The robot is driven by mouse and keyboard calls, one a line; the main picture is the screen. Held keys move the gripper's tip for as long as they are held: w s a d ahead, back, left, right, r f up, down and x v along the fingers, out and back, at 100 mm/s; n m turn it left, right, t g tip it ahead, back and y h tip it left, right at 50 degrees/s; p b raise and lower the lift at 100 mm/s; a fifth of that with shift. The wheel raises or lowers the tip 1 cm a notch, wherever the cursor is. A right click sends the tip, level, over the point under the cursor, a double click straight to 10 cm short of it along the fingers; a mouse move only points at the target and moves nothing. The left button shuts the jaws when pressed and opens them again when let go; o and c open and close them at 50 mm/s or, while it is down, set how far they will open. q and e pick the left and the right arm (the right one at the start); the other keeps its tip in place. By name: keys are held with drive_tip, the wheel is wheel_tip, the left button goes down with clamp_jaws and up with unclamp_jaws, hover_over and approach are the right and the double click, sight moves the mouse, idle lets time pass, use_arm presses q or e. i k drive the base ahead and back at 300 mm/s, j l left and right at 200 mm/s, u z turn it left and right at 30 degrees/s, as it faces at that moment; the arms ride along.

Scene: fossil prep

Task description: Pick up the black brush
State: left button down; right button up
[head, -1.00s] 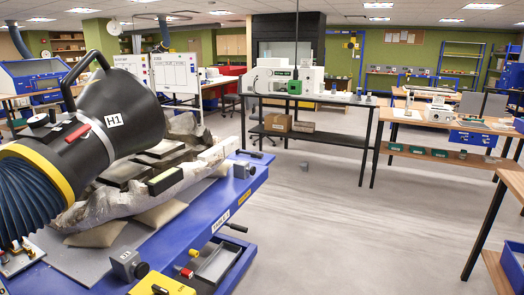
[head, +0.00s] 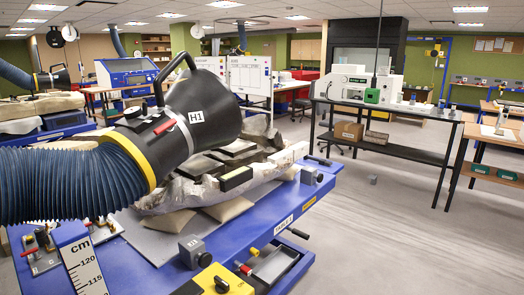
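I cannot make out a black brush in the head view. Neither of my grippers is in view. A blue work table (head: 330,187) stands in front, bearing a large pale fossil block or jacket (head: 175,196) on cushions. Dark slabs (head: 238,148) and a black bar with a yellow-green top (head: 236,179) lie on the block. A big black extraction hood marked H1 (head: 205,115) hangs over the block's left part and hides some of it.
A ribbed blue hose (head: 70,186) crosses the left side. A cm scale (head: 83,268) stands at front left. A yellow box (head: 222,281) and an open grey tray (head: 275,265) are near the front. A black bench (head: 395,113) stands behind. Open floor (head: 400,220) lies to the right.

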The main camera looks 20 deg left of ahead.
sight(322, 162)
drive_tip(key=i+l+z, duration=0.3)
drive_tip(key=i, duration=0.75)
drive_tip(key=i+l+z, duration=0.15)
drive_tip(key=i+z, duration=0.15)
drive_tip(key=i, duration=0.75)
drive_tip(key=i+j, duration=0.1)
drive_tip(key=i, duration=1.8)
drive_tip(key=i+u, duration=0.15)
drive_tip(key=i, duration=0.35)
drive_tip(key=i+u, duration=0.15)
drive_tip(key=i, duration=0.3)
drive_tip(key=i+l+u, duration=0.15)
drive_tip(key=i, duration=0.3)
drive_tip(key=i+l+u, duration=0.2)
drive_tip(key=i, duration=0.3)
drive_tip(key=i+u, duration=0.3)
drive_tip(key=u, duration=0.2)
drive_tip(key=i+u, duration=0.3)
drive_tip(key=u, duration=0.15)
drive_tip(key=i+l+u, duration=0.2)
drive_tip(key=u, duration=0.3)
drive_tip(key=i+l+u, duration=0.3)
drive_tip(key=u, duration=0.2)
